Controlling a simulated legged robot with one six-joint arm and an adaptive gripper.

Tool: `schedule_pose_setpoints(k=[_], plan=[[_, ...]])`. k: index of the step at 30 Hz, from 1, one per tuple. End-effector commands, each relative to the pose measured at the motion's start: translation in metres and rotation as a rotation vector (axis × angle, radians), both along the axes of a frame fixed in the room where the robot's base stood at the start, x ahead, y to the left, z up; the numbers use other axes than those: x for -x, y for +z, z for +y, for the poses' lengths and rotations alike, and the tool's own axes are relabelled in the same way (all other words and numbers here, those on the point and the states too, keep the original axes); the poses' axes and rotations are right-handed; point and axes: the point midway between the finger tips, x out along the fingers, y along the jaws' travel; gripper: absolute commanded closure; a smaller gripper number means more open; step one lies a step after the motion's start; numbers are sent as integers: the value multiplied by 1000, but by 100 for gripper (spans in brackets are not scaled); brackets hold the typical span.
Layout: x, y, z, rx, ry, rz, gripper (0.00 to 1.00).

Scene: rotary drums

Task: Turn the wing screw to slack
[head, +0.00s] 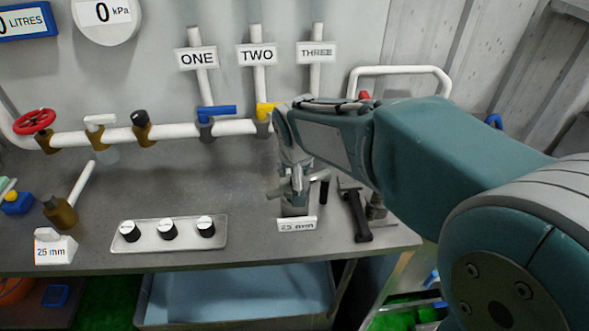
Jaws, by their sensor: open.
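My gripper (293,187) reaches down from the right over the bench, just above a small grey fixture (292,210) behind a "25 mm" label (297,225). The jaws are open. The jaws and the fixture are small and close in colour here, so I cannot tell whether they touch. I cannot make out the wing screw clearly; my gripper covers the top of the fixture.
A dark rod stands close to the right of my gripper. A black lever (357,215) lies further right. A panel with three black-and-white knobs (168,231) lies front left. Behind run white pipes with blue (217,111) and yellow valve handles.

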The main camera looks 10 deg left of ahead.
Motion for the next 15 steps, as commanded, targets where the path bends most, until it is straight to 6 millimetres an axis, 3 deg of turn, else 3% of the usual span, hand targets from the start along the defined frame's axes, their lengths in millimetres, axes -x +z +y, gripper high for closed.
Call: schedule_pose_setpoints(k=[7,8,11,12,15], plan=[[-1,-2,0,0,0,0,43],[-1,-2,0,0,0,0,47],[-1,-1,0,0,0,0,92],[-1,-1,0,0,0,0,100],[0,-2,0,0,0,0,100]])
